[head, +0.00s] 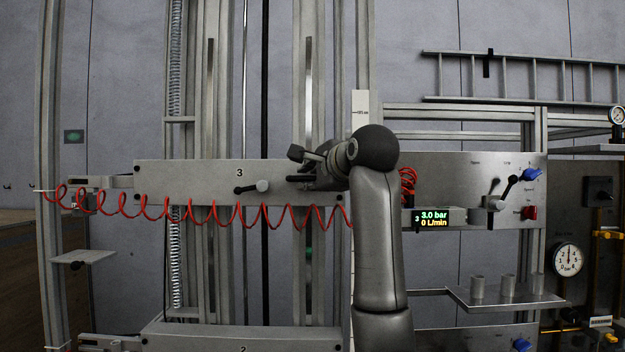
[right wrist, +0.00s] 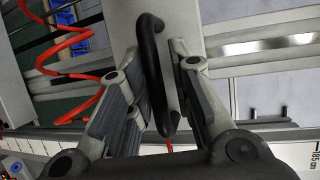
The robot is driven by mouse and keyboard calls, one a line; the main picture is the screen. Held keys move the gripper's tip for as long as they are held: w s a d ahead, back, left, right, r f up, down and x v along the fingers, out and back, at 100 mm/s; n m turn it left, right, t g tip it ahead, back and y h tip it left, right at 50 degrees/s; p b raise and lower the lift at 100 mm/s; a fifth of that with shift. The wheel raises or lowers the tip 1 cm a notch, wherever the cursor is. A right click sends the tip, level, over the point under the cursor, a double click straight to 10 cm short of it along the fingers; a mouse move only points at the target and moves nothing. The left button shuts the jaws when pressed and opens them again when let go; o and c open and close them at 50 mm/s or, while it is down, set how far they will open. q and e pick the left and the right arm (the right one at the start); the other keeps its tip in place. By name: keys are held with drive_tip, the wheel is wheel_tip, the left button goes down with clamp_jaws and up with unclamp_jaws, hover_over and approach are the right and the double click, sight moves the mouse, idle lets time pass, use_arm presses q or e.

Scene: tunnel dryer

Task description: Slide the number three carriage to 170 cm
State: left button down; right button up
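The number three carriage (head: 210,178) is a grey horizontal beam marked "3" across the uprights in the head view. A black handle (right wrist: 156,75) stands on its face. My right gripper (right wrist: 160,60) is at this handle, with a finger on each side and a narrow gap showing. I cannot tell whether either finger touches it. In the head view my right gripper (head: 308,165) is in front of the carriage's right part. A white scale strip (head: 360,103) runs behind my right arm; in the right wrist view the scale (right wrist: 285,152) seems to read 185 cm. My left gripper is not in view.
A black lever (head: 250,188) sits on the carriage. A coiled red hose (head: 205,212) hangs across its front. Carriage two (head: 240,339) lies below, with open space between. A display (head: 433,220) and a shelf with cups (head: 505,298) are at the right.

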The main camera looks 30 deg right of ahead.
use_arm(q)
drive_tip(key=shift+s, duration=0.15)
use_arm(e)
drive_tip(key=v, duration=1.2)
drive_tip(key=shift+f, duration=0.1)
